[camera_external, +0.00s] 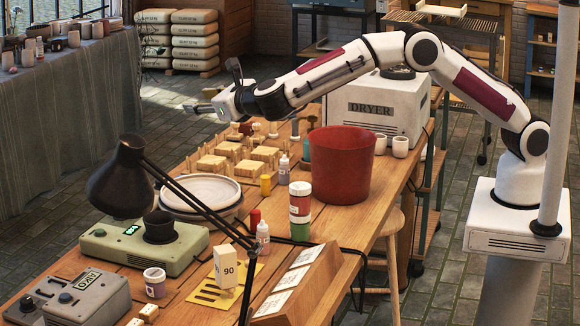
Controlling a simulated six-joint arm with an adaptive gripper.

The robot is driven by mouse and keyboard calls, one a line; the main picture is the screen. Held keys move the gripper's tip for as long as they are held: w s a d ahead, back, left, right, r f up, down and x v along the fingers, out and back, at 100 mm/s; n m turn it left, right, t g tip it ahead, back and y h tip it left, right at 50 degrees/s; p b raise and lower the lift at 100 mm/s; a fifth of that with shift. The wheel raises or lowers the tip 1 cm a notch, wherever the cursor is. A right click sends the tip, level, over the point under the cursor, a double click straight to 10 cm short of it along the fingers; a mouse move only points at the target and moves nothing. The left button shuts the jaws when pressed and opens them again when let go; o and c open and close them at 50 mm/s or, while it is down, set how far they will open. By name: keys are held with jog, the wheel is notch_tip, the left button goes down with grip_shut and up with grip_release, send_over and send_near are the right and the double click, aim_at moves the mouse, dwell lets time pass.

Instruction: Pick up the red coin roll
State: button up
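A small red cylinder (255,218), which looks like the red coin roll, stands upright on the wooden table behind a white dropper bottle (263,238). Its lower part is partly hidden by the bottle and the black lamp arm. My gripper (201,101) is high above the far left side of the table, pointing left and well away from the red cylinder. Its two fingers appear spread apart with nothing between them.
A large red bucket (341,166), stacked red and green jars (300,203), white plates (199,192) and a yellow cylinder (265,185) stand around the red cylinder. A black desk lamp (122,183) reaches across the front. A dryer box (375,106) stands at the back.

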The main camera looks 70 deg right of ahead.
jog(key=s+a+f+m+g+h, duration=0.1)
jog(key=s+f+m+g, duration=0.15)
jog(key=f, duration=0.35)
jog(key=s+a+f+m+g+h, duration=0.1)
jog(key=s+f+m+h, duration=0.15)
jog(key=f, duration=0.45)
jog(key=m+g+h, duration=0.2)
jog(key=m+g, duration=0.2)
jog(key=m, duration=0.2)
send_near(256, 213)
jog(key=shift+w+d+r+y, duration=0.1)
jog(key=shift+w+d+y, duration=0.15)
jog(key=shift+w+d, duration=0.25)
jog(key=shift+x, duration=1.25)
jog(key=shift+w, duration=0.1)
jog(key=shift+s+f+x, duration=0.1)
jog(key=shift+s+x, duration=0.05)
jog(key=shift+x, duration=1.15)
jog(key=shift+s+f+x, duration=0.1)
jog(key=shift+s+x, duration=0.1)
jog(key=shift+x, duration=1.1)
jog(key=shift+d, duration=0.1)
